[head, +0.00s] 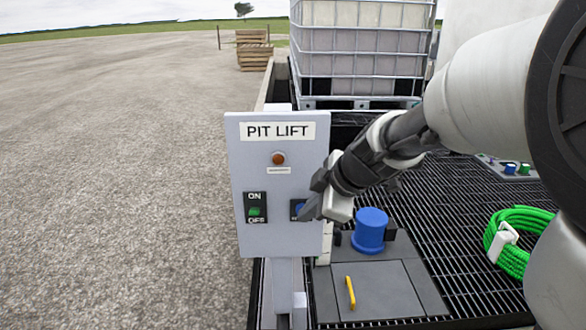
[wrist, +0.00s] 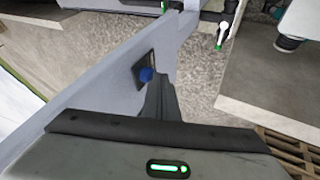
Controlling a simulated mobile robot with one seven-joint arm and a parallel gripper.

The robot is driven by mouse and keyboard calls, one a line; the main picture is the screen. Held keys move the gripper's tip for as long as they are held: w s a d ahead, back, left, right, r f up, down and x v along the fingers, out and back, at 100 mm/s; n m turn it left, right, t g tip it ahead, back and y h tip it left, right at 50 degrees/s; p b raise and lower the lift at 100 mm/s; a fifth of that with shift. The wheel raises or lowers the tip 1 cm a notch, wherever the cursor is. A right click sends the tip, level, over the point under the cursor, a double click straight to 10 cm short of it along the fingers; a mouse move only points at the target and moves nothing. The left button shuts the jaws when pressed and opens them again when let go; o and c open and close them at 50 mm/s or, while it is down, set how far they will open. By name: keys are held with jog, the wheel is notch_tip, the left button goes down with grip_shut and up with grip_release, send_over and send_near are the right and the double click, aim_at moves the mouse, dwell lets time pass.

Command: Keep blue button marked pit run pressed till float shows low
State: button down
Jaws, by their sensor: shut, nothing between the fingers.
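The grey panel (head: 279,180) is headed PIT LIFT and stands upright on a post. In the wrist view the blue button (wrist: 146,75) shows just left of the fingertips. My gripper (head: 310,211) is shut and empty, with its tips at the button; I cannot tell whether they touch or press it. In the wrist view the shut fingers (wrist: 157,82) point at the panel. I cannot make out a float reading; the label by the button is hidden.
Behind my gripper, a blue cylinder (head: 370,231) stands by a grey hatch (head: 378,290) with a yellow handle. A coiled green hose (head: 520,240) lies right on the grating.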

jog(key=shift+w, duration=0.1)
jog(key=shift+w+d+r+b, duration=0.1)
jog(key=shift+w+r+b, duration=0.1)
jog(key=shift+w+b, duration=0.9)
jog(key=shift+s, duration=0.1)
dwell(1.9)
